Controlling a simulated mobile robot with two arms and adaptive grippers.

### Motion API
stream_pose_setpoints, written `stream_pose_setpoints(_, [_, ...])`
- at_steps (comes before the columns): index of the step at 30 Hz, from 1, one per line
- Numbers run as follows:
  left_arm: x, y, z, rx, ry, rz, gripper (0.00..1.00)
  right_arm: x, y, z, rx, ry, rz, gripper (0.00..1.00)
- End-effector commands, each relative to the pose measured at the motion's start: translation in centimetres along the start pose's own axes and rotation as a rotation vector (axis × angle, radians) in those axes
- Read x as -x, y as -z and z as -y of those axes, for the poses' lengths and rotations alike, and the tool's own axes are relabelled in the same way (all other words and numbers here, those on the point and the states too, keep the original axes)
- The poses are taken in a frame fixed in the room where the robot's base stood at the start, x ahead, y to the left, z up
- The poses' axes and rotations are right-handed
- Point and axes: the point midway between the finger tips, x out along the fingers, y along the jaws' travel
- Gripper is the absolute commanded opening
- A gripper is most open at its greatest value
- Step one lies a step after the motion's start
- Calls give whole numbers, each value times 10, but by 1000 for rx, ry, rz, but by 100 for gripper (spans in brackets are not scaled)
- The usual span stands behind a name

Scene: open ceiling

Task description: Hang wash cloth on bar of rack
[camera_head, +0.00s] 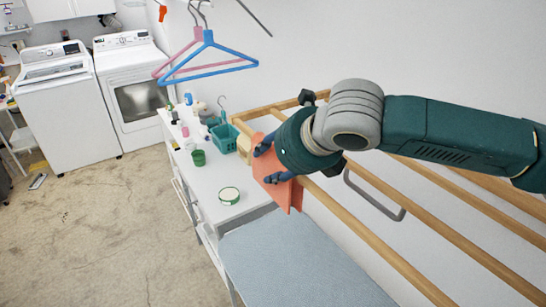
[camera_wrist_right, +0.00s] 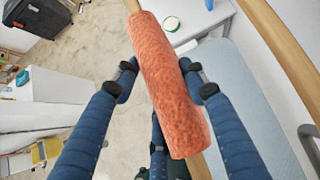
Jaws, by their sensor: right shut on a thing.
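The wash cloth (camera_head: 284,194) is orange and lies folded over the front wooden bar of the rack (camera_head: 405,268), with a flap hanging below the bar. My right gripper (camera_head: 264,165) reaches in from the right at the rack's left end, its dark blue fingers on either side of the cloth. In the right wrist view the cloth (camera_wrist_right: 168,95) wraps over the bar (camera_wrist_right: 133,6), and the gripper (camera_wrist_right: 160,75) is shut on it. The palm side of the grip is partly hidden in the head view. My left gripper is not in view.
A white table (camera_head: 212,187) left of the rack holds a teal basket (camera_head: 224,138), a green cup (camera_head: 199,158) and a round tin (camera_head: 229,195). Blue and pink hangers (camera_head: 208,37) hang above. A blue-grey padded surface (camera_head: 290,262) lies below the rack. Open floor is at left.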

Motion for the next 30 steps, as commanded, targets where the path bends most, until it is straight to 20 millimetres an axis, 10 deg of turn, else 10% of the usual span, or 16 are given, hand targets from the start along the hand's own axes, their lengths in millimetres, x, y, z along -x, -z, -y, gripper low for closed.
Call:
stream_pose_setpoints(11, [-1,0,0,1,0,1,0,-2,2,0,0,0,0,16])
stream_pose_setpoints(12, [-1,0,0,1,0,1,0,-2,2,0,0,0,0,44])
stream_pose_setpoints(15, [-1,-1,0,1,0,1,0,-2,2,0,0,0,0,64])
stream_pose_setpoints(30, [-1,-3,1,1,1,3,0,20,1,0,0,0,3,64])
